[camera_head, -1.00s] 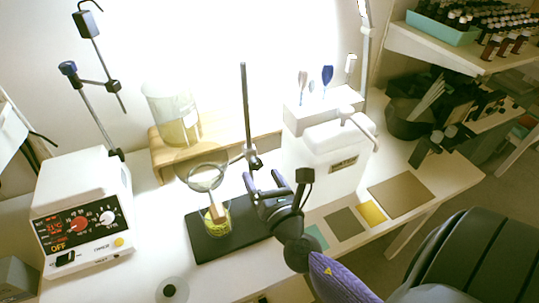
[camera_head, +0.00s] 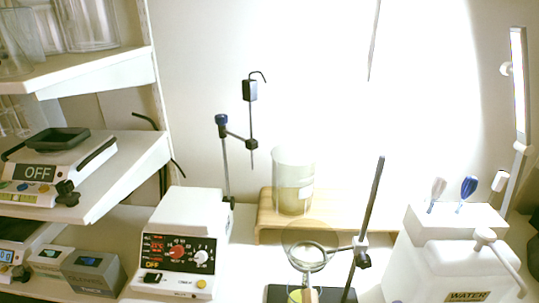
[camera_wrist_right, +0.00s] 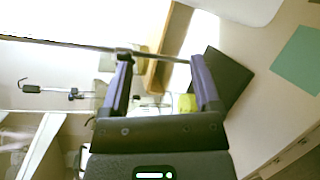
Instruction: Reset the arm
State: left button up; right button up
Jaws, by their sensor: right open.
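My right gripper (camera_wrist_right: 160,62) shows in the right wrist view with its two fingers spread apart. Nothing is visibly held between them. A thin metal rod crosses the picture near the fingertips; I cannot tell how far it is from them. The black stand base (camera_wrist_right: 228,78) lies beyond the right finger, and a small yellow-green patch (camera_wrist_right: 186,103) shows between the fingers. Neither of my grippers shows in the head view. There, the retort stand (camera_head: 367,215) holds a ring with round glassware (camera_head: 310,240) above its black base, which the bottom edge cuts off.
A white control box (camera_head: 185,240) reads OFF at the lower left of the head view. A glass beaker (camera_head: 293,180) stands on a wooden riser (camera_head: 345,212). A white water container (camera_head: 455,265) is at the right. Shelves (camera_head: 95,75) with instruments fill the left side.

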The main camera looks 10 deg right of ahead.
jog(key=s+a+f+m+g+y, duration=0.9)
jog(key=s+a+f+m+g, duration=0.15)
jog(key=m, duration=0.45)
jog(key=s+f+g, duration=0.2)
jog(key=s+f, duration=0.1)
jog(key=f, duration=1.4)
jog(key=s+d+f, duration=0.3)
jog(key=s+f, duration=0.5)
jog(key=s, duration=0.5)
jog(key=shift+d+f+h, duration=0.15)
jog(key=shift+f+h, duration=0.2)
jog(key=shift+h, duration=0.05)
jog(key=shift+g, duration=0.25)
